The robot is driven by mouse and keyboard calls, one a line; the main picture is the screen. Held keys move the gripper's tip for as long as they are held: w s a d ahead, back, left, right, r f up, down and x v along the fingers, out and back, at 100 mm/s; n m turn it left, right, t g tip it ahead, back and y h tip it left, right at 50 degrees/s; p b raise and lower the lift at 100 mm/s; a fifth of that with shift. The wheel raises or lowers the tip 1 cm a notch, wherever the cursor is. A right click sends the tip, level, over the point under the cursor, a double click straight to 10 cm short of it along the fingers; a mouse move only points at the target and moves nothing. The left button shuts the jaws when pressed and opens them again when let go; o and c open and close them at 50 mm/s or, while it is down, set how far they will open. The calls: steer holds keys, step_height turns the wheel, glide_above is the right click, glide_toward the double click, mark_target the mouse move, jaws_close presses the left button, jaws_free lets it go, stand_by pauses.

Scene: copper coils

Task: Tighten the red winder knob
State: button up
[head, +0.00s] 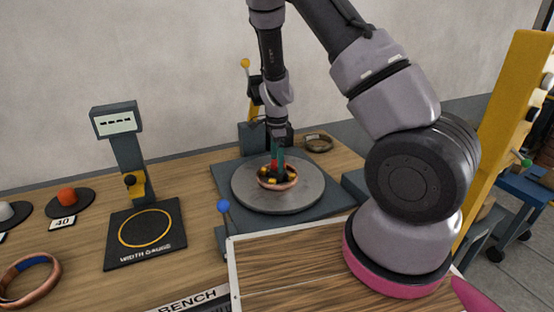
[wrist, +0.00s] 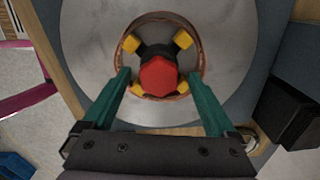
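The red winder knob (wrist: 158,77) is a faceted red cap at the centre of a dark cross-shaped hub with yellow blocks at its arm ends. A copper coil (wrist: 205,58) lies around the hub on the round grey turntable (head: 243,192). In the head view the red knob (head: 274,164) is partly hidden by my fingers. My gripper (wrist: 162,88) is above the hub with its teal fingers apart, one on each side of the knob. Gaps show between the fingers and the knob in the wrist view, and nothing is held.
A width gauge (head: 118,262) stands left of the turntable. A blue-tipped lever (head: 223,206) rises at the turntable's front left, and a yellow-topped post (head: 246,64) stands behind. A copper ring (head: 50,284) lies at far left. A dark round dish (head: 318,137) sits behind right.

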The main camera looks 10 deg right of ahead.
step_height(320, 180, up, 11)
stand_by(0.7)
steer(key=shift+f, duration=0.1)
steer(key=s+d+r+n+t+y, duration=0.1)
steer(key=s+r+n+y, duration=0.2)
steer(key=r, duration=0.6)
steer(key=s+d+r+n+t, duration=0.25)
steer(key=s+r, duration=0.25)
steer(key=r, duration=0.5)
steer(key=s+d+r+n+t, duration=0.1)
steer(key=s+r+n+t, duration=0.1)
steer(key=s+r+n, duration=0.2)
steer(key=s+d+r+n+t+h, duration=0.1)
steer(key=s+r+n, duration=0.3)
steer(key=s, duration=0.7)
steer(key=shift+d+r+t, duration=0.25)
steer(key=shift+r+t, duration=0.1)
steer(key=shift+r, duration=0.6)
steer(key=shift+w, duration=0.1)
